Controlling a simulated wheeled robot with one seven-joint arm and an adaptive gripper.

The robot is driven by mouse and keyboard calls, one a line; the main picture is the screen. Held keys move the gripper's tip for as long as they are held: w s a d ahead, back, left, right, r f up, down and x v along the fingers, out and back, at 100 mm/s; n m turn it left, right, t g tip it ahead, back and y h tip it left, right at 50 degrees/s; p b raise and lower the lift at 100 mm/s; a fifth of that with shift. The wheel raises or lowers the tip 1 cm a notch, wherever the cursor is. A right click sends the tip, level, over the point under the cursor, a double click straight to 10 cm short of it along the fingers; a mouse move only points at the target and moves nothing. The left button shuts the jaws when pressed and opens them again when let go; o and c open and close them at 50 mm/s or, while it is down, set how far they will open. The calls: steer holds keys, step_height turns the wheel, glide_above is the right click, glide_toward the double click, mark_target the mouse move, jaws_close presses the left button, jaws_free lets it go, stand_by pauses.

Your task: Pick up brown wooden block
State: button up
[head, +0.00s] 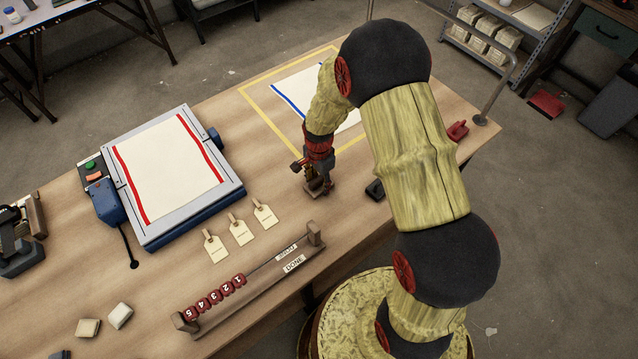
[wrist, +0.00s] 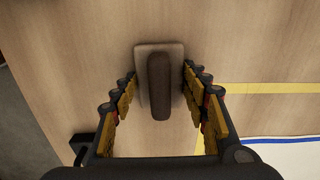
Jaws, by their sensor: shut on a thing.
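The brown wooden block (wrist: 143,92), a flat base with a darker rounded grip along its top, lies between the fingers of my gripper (wrist: 160,82) in the wrist view. My gripper is shut on it, one finger at each side. In the head view my gripper (head: 318,183) points down at the middle of the table, with the block mostly hidden at its fingertips. The block appears to be at or very near the tabletop; I cannot tell if it is lifted.
A blue-framed press (head: 236,192) holding a red-striped white cloth stands left on the wooden table (head: 330,225). A blue-striped cloth (head: 290,88) lies within yellow tape behind my arm. Several tags (head: 241,232), a rack with numbered red pieces (head: 262,272) and a small black object (head: 375,190) are nearby.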

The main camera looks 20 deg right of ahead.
mark_target(319, 178)
steer(key=c, duration=0.5)
steer(key=shift+r, duration=0.5)
step_height(319, 178, up, 2)
steer(key=shift+r+p, duration=0.1)
steer(key=shift+p, duration=0.4)
steer(key=s+a+r, duration=0.2)
steer(key=r, duration=0.1)
steer(key=a+r+p, duration=0.1)
steer(key=r, duration=0.1)
steer(key=shift+s+r, duration=0.1)
steer(key=shift+s, duration=0.3)
steer(key=s+a+r, duration=0.1)
steer(key=s+a, duration=0.1)
steer(key=s+a+r+p, duration=0.1)
steer(key=s+a+r, duration=0.2)
steer(key=s+a, duration=0.2)
steer(key=shift+r, duration=0.3)
